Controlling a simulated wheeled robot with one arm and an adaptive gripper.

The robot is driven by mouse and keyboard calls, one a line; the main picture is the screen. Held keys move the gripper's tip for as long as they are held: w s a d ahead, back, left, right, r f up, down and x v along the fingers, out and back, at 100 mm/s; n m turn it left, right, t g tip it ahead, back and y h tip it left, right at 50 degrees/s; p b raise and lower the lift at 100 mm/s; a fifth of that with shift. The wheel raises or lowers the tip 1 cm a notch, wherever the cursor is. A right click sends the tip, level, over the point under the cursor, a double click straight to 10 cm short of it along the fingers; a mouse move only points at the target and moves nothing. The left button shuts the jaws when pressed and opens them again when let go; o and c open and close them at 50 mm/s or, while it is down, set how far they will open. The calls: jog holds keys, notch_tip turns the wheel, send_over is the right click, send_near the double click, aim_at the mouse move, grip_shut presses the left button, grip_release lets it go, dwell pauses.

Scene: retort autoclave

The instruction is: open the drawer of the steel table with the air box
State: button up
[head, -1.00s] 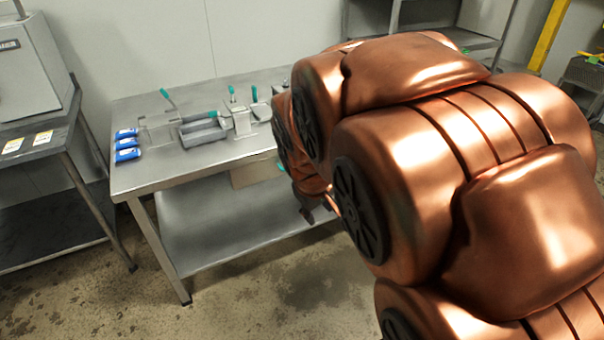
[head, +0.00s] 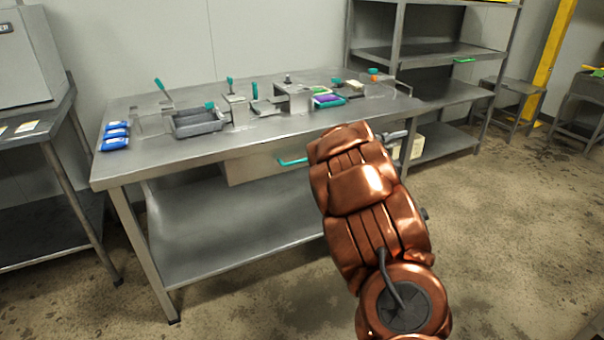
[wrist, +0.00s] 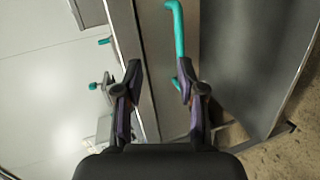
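The steel table (head: 215,152) stands in the middle of the head view. Its drawer front (head: 248,168) sits under the tabletop edge and looks closed. A teal handle (head: 292,162) is on the drawer front, its right part hidden by my arm. In the wrist view the handle (wrist: 179,38) runs down toward my gripper (wrist: 160,78). The fingers are spread with nothing clearly between them. The right finger overlaps the lower handle; I cannot tell whether they touch. The gripper is not clearly seen in the head view. I cannot tell for certain which item is the air box.
On the tabletop are a grey tray (head: 198,122), blue packs (head: 115,136), a steel box-like fixture (head: 293,97) and several teal-handled items. A lower shelf (head: 230,225) lies beneath the drawer. A shelving rack (head: 430,52) stands at the right. The floor (head: 490,240) at right is clear.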

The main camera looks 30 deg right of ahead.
aim_at(303, 161)
jog(key=shift+w+a+f+n+t+y+b, duration=0.1)
jog(key=shift+w+f+n+t+y+b, duration=0.2)
jog(key=shift+w+f, duration=0.95)
jog(key=shift+w+f+n+t+y+b, duration=0.15)
jog(key=shift+w+f+n+y+b, duration=0.4)
jog(key=shift+w, duration=1.25)
jog(key=shift+w+a+f+n+t+y, duration=0.1)
jog(key=shift+w+f+n+t, duration=0.15)
jog(key=shift+w+f, duration=1.1)
jog(key=shift+w+r, duration=0.2)
jog(key=shift+r, duration=0.05)
grip_shut()
